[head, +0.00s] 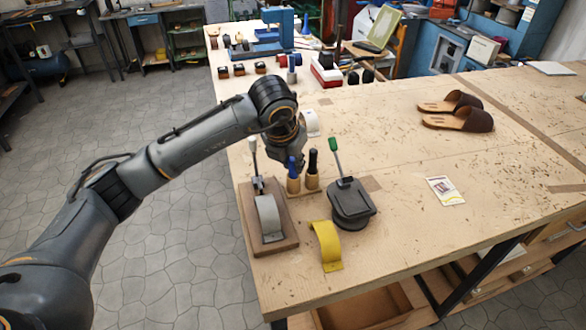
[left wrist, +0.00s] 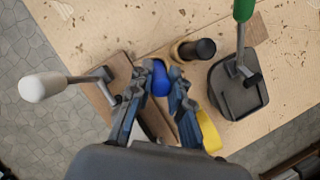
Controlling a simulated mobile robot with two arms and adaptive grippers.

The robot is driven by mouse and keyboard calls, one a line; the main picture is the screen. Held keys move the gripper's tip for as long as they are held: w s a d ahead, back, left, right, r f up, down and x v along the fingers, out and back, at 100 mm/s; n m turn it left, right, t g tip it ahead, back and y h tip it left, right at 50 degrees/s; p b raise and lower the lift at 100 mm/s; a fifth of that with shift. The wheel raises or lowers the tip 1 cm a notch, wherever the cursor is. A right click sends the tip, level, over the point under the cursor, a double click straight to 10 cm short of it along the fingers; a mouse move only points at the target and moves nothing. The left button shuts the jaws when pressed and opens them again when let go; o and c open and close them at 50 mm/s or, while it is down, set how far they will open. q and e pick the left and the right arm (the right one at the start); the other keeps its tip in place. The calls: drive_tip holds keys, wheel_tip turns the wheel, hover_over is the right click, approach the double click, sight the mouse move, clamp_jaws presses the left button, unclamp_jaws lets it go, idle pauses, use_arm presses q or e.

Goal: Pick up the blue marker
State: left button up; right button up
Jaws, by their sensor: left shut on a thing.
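The blue marker (head: 291,163) stands upright at the wooden holder (head: 293,185) on the workbench. Its blue top (left wrist: 159,82) also shows in the left wrist view, between the fingers. My left gripper (head: 297,160) reaches down from above and is shut on the blue marker; its fingertips (left wrist: 162,70) lie on either side of it. Whether the marker's lower end is clear of the holder cannot be told. A black marker (head: 312,162) stands close on the right in its own wooden holder (head: 312,181). My right gripper is not in view.
A lever tool on a wooden board (head: 289,242) stands to the left, a dark green-handled press (head: 351,205) to the right. A yellow curved piece (head: 327,245) lies near the front edge. Brown sandals (head: 461,118) and a card (head: 445,191) lie farther right, with bare bench between.

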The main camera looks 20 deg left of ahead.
use_arm(q)
drive_tip(key=shift+r, duration=0.1)
drive_tip(key=shift+r, duration=0.3)
wheel_tip(320, 180, up, 9)
drive_tip(key=b, duration=0.2)
drive_tip(key=shift+b, duration=0.35)
drive_tip(key=shift+r, duration=0.15)
